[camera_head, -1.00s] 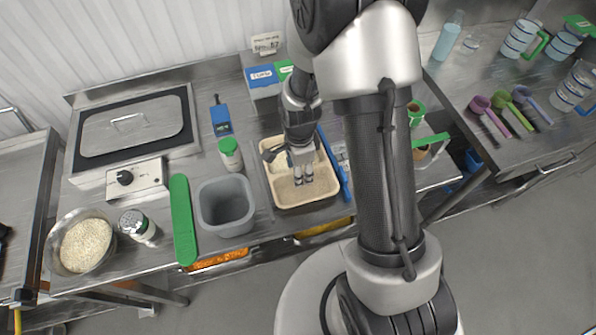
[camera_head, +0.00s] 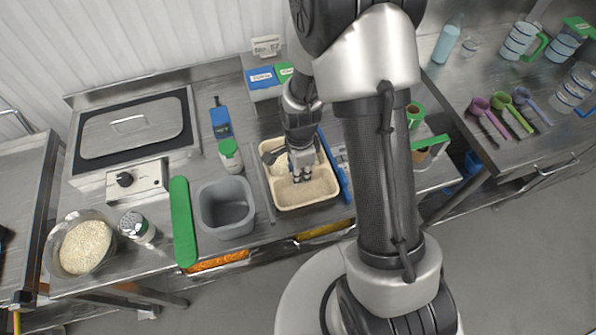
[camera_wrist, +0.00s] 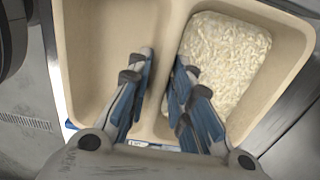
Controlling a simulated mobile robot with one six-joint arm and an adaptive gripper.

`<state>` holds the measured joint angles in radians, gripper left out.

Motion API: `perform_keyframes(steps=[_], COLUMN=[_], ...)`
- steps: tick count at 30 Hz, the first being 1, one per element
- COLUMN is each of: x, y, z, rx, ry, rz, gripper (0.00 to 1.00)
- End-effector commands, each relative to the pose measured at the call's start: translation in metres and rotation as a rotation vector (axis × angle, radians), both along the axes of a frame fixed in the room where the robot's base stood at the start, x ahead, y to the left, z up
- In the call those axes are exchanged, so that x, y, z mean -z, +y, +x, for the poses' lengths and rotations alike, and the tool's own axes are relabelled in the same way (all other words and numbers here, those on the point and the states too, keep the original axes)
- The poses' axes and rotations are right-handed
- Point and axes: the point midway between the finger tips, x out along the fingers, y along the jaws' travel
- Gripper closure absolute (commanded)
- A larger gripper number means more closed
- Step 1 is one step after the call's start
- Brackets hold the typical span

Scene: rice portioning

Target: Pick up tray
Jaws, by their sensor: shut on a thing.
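The tray (camera_head: 262,178) is beige with two compartments and sits on the steel counter, right of the grey bin. In the wrist view the tray (camera_wrist: 246,8) shows a block of white rice (camera_wrist: 222,55) in the right compartment; the left one looks empty. My gripper (camera_head: 302,176) reaches down into the tray from above. In the wrist view my gripper (camera_wrist: 163,64) has one finger on each side of the central divider and is shut on it. The fingers hide part of the divider. I cannot tell whether the tray is clear of the counter.
A grey bin (camera_head: 226,222) and green board (camera_head: 182,222) stand left of the tray. A blue strip (camera_head: 345,183) lies along the tray's right side. A bowl of grain (camera_head: 86,247) is at far left.

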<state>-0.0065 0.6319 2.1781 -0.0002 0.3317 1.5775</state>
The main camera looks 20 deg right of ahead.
Motion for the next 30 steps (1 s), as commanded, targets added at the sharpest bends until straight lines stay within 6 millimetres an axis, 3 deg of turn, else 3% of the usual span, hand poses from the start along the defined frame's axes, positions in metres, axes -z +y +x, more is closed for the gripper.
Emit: perform_keyframes(steps=[8,14,17,30], x=[-0.003,-0.023,-0.043,-0.164], y=[0.000,0.000,0.000,0.000], z=[0.001,0.001,0.002,0.001], rx=[0.000,0.000,0.000,0.000], ry=[-0.002,-0.004,-0.006,-0.006], rz=[0.000,0.000,0.000,0.000], gripper=[1.00,1.00,1.00,1.00])
